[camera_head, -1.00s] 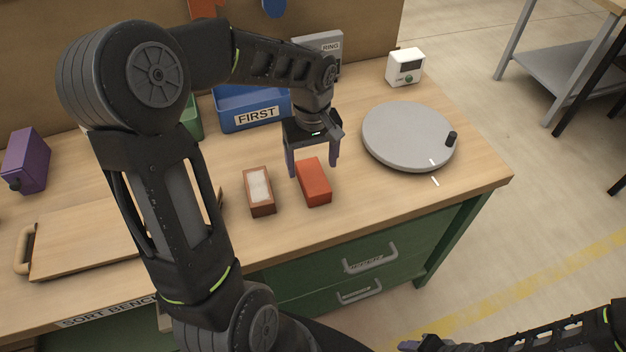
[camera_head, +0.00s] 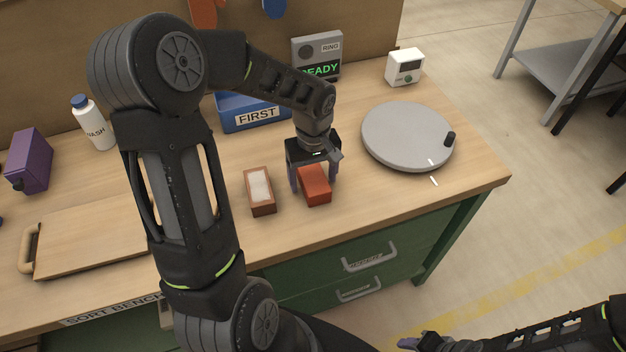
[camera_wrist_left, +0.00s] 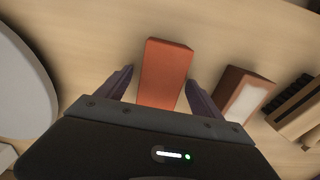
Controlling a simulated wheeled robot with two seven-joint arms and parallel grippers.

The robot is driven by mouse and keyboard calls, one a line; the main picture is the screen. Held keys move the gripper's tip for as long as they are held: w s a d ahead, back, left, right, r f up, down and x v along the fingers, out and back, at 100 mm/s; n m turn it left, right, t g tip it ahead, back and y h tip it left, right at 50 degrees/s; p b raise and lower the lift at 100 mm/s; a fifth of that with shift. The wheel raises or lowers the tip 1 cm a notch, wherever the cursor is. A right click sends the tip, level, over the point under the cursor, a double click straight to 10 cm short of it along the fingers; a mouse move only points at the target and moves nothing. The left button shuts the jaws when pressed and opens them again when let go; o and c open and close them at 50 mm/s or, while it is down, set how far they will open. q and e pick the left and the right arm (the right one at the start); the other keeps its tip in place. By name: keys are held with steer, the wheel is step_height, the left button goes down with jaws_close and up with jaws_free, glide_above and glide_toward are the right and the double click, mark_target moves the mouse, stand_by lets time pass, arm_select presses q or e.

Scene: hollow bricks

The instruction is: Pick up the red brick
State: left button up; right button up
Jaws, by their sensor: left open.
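The red brick (camera_head: 315,187) lies on the bench top, left of the grey round turntable. It also shows in the left wrist view (camera_wrist_left: 165,72), between the two fingers. My left gripper (camera_head: 314,188) is open and low over the brick, with one finger on each side of it. In the left wrist view a gap shows between each finger and the brick. The brick's rear end is hidden under the gripper. My right gripper (camera_head: 410,343) is at the bottom edge, away from the bench, and shows too little to tell its jaws.
A brown brick with a pale filled top (camera_head: 260,191) lies just left of the red brick. The turntable (camera_head: 405,135) is to the right. A blue bin marked FIRST (camera_head: 238,124) and a grey READY box (camera_head: 303,47) stand behind. A wooden board (camera_head: 85,236) lies at left.

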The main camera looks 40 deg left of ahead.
arm_select(q)
steer(key=shift+c, duration=0.6)
jaws_close()
